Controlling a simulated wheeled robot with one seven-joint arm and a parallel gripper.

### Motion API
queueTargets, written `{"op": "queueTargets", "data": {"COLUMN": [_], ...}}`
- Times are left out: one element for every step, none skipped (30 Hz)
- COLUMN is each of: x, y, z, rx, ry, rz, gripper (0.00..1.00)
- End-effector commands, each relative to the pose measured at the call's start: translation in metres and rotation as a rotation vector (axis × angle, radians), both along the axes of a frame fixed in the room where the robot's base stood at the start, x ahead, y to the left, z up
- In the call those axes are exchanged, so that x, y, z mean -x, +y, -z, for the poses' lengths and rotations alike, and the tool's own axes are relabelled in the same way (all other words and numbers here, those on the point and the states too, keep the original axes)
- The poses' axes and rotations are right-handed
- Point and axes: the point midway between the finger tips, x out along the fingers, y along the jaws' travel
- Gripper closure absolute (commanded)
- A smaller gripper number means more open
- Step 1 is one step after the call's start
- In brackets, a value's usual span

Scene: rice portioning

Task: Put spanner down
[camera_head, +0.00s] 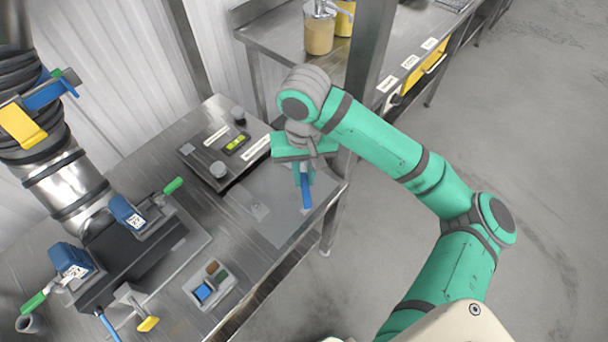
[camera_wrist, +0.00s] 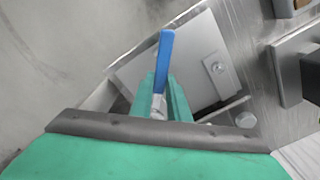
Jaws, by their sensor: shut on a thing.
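The spanner has a blue handle (camera_head: 306,192) and is in my gripper (camera_head: 303,172). In the head view it hangs down from the fingers over the right end of the metal table, above a flat grey plate (camera_head: 262,205). In the wrist view the blue handle (camera_wrist: 166,58) sticks out beyond the green fingers (camera_wrist: 165,98), and a silvery part (camera_wrist: 158,105) shows between them. My gripper is shut on the spanner. The spanner's other end is hidden by the gripper. I cannot tell whether its lower end touches the plate.
A scale-like unit (camera_head: 197,172) with knobs stands behind the plate. A small tray (camera_head: 207,287) with coloured pieces lies at the front. A dark machine with blue clamps (camera_head: 128,213) and green handles stands at left. The table's right edge (camera_head: 325,208) is close to the spanner.

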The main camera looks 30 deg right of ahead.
Motion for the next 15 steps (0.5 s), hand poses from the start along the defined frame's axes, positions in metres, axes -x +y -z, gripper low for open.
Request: {"op": "queueTargets", "data": {"x": [0.000, 0.000, 0.000, 0.001, 0.002, 0.005, 0.009, 0.013, 0.020, 0.026, 0.033, 0.043, 0.051, 0.059, 0.069], "y": [0.000, 0.000, 0.000, 0.001, 0.002, 0.005, 0.008, 0.012, 0.018, 0.024, 0.029, 0.037, 0.042, 0.047, 0.053], "z": [0.000, 0.000, 0.000, -0.001, -0.002, -0.005, -0.008, -0.012, -0.018, -0.022, -0.027, -0.033, -0.037, -0.040, -0.044], "rx": [0.000, 0.000, 0.000, -0.001, 0.000, -0.001, -0.004, -0.003, -0.005, -0.005, -0.007, -0.008, -0.008, -0.006, -0.006], "ry": [0.000, 0.000, -0.001, -0.001, -0.002, -0.005, -0.008, -0.011, -0.015, -0.017, -0.019, -0.020, -0.021, -0.022, -0.020], "rz": [0.000, 0.000, -0.002, -0.007, -0.018, -0.041, -0.066, -0.098, -0.150, -0.196, -0.244, -0.311, -0.360, -0.409, -0.471], "gripper": [1.00, 1.00, 1.00, 1.00, 1.00, 1.00, 1.00, 1.00, 1.00, 1.00, 1.00, 1.00, 1.00, 1.00, 1.00]}}
